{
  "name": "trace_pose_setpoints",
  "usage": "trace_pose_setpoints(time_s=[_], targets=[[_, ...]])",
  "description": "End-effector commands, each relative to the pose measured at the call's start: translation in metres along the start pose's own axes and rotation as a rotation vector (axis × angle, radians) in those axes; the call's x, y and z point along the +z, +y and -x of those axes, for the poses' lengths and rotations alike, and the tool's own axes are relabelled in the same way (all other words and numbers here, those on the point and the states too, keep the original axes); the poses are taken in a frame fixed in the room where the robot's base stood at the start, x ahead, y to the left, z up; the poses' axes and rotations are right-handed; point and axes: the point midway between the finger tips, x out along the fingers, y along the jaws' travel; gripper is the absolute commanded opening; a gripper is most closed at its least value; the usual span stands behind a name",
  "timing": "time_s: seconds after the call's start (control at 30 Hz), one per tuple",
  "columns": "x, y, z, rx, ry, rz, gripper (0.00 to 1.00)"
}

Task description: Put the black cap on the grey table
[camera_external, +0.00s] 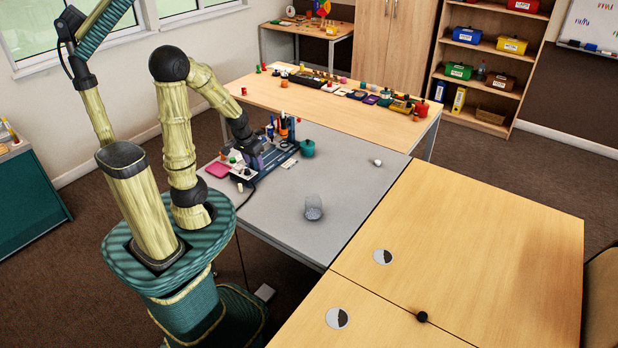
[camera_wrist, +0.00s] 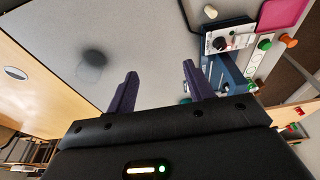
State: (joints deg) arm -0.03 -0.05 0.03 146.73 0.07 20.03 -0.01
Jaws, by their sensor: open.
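A small black round thing that looks like the cap (camera_external: 422,316) lies on the light wooden table at the front, near the seam between its tops. The grey table (camera_external: 345,235) stands between my base and the wooden tables, and it fills the middle of the wrist view (camera_wrist: 130,28). My gripper (camera_external: 257,163) is over the grey table's left part, by a cluster of items. In the wrist view my gripper (camera_wrist: 160,70) is open, with nothing between its dark purple fingers. The cap on the wooden table cannot be made out in the wrist view.
A clear glass (camera_external: 313,208) stands on the grey table. A teal pot (camera_external: 307,149), a small white item (camera_external: 377,162) and a pink square (camera_external: 217,169) are also there. A control box with a black knob (camera_wrist: 222,43) is near my gripper. Two round discs (camera_external: 337,318) (camera_external: 383,256) lie on the wooden table.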

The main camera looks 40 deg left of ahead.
Motion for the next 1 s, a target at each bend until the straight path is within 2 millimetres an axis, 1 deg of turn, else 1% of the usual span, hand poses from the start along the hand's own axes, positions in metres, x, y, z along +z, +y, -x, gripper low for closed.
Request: trace_pose_setpoints(time_s=[0.17,0.23,0.27,0.37,0.47,0.5,0.57,0.6,0.67,0.7,0.77,0.8,0.87,0.9,0.97,1.0], targets=[[-0.001,0.001,-0.001,0.001,0.001,0.001,0.52],[-0.005,0.007,-0.003,0.007,0.009,0.006,0.52],[-0.008,0.011,-0.005,0.011,0.014,0.011,0.52],[-0.024,0.034,-0.017,0.038,0.044,0.041,0.52],[-0.044,0.075,-0.034,0.096,0.088,0.099,0.52],[-0.051,0.095,-0.041,0.128,0.104,0.127,0.52],[-0.059,0.126,-0.052,0.181,0.124,0.175,0.52],[-0.063,0.148,-0.059,0.220,0.132,0.209,0.52],[-0.065,0.182,-0.068,0.282,0.139,0.263,0.52],[-0.065,0.205,-0.074,0.326,0.138,0.301,0.52],[-0.062,0.238,-0.082,0.393,0.131,0.364,0.52],[-0.059,0.261,-0.086,0.438,0.119,0.407,0.52],[-0.051,0.295,-0.092,0.507,0.097,0.476,0.52],[-0.045,0.317,-0.096,0.552,0.075,0.525,0.52],[-0.033,0.349,-0.100,0.619,0.038,0.602,0.52],[-0.023,0.369,-0.102,0.661,0.007,0.655,0.52]])
